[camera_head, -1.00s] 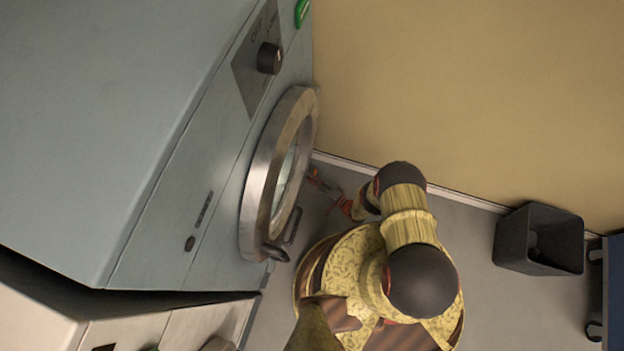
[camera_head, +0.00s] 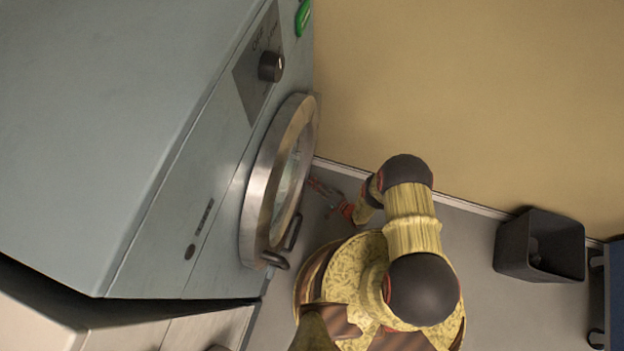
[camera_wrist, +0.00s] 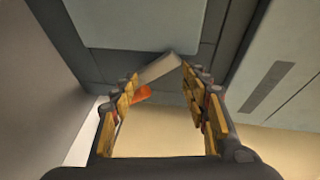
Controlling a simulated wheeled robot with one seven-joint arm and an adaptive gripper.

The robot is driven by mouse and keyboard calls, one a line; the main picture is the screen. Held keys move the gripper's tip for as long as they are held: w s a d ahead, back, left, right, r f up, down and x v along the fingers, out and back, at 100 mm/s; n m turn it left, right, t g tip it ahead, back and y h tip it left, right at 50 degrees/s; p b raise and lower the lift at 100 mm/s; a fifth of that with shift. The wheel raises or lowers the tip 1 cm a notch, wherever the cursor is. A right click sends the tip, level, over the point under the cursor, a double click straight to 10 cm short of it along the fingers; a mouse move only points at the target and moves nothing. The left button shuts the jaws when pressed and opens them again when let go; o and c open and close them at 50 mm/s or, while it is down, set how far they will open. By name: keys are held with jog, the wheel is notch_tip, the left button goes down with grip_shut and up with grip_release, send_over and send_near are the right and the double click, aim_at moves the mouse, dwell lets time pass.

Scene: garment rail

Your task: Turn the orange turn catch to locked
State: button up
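An orange piece, seemingly the turn catch (camera_wrist: 140,94), shows in the wrist view just inside my left finger, which hides part of it. A pale grey bar (camera_wrist: 160,68) lies tilted beside it, between the fingertips; I cannot tell whether the two are one part. My gripper (camera_wrist: 160,82) is open, its two fingers apart on either side of the bar. I cannot tell whether a finger touches the orange piece. In the head view my gripper (camera_head: 326,190) is small, low beside the round door, and the catch cannot be made out.
A grey-blue machine (camera_head: 150,130) with a round metal-rimmed door (camera_head: 262,195), a dark handle (camera_head: 285,245) and a black knob (camera_head: 271,67) stands at left. A tan wall (camera_head: 470,100) is close behind my arm. A dark bin (camera_head: 540,245) stands on the floor at right.

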notch_tip(320, 180, up, 6)
jog(key=shift+w, duration=0.15)
dwell(0.3)
jog(key=shift+c, duration=0.4)
